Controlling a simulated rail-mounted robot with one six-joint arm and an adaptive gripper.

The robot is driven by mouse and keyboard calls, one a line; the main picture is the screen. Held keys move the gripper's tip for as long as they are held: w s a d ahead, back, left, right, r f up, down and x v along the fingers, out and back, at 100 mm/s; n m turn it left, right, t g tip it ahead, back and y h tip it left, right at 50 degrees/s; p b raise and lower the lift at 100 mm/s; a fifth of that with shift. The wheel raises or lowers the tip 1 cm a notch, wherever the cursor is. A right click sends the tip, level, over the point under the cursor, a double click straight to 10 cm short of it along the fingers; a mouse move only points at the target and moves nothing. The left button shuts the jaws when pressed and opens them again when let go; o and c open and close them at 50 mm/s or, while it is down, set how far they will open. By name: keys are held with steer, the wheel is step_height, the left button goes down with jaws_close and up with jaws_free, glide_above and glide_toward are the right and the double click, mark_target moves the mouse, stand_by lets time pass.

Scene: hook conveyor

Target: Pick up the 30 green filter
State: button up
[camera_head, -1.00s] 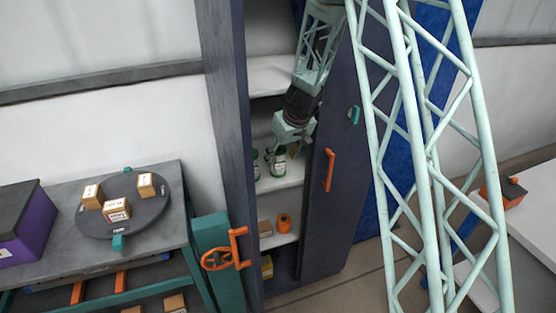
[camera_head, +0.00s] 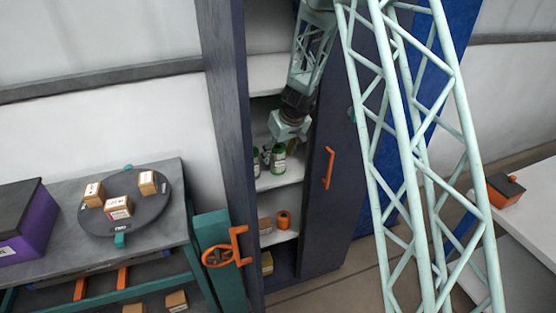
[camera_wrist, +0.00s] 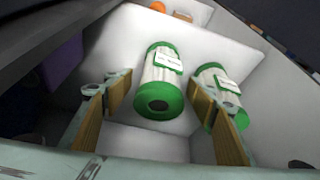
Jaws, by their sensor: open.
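Two white filters with green end caps stand on a white shelf. In the wrist view one green filter (camera_wrist: 161,84) lies between the spread fingers of my gripper (camera_wrist: 158,90), with a gap on both sides. The other green filter (camera_wrist: 217,88) is to the right, partly hidden behind the right finger. Their labels are too small to read. In the head view, my gripper (camera_head: 285,135) is inside the cabinet, just above the nearer filter (camera_head: 278,159), with a second filter (camera_head: 256,163) to its left. My gripper is open and empty.
The tall dark cabinet (camera_head: 228,130) has its door (camera_head: 330,215) with an orange handle open at the right. A lower shelf holds an orange roll (camera_head: 284,219) and a box. Shelf walls stand close around my gripper. A turntable (camera_head: 150,213) with boxes is at the left.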

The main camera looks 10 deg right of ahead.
steer(key=shift+c, duration=0.4)
steer(key=c, duration=1)
steer(key=shift+o, duration=0.2)
steer(key=shift+r, duration=0.25)
steer(key=shift+s, duration=0.1)
steer(key=s+d+b, duration=0.2)
steer(key=s+b, duration=0.3)
steer(key=s, duration=0.3)
steer(key=s+d+b, duration=0.3)
steer(key=s+b, duration=0.2)
steer(key=s, duration=0.4)
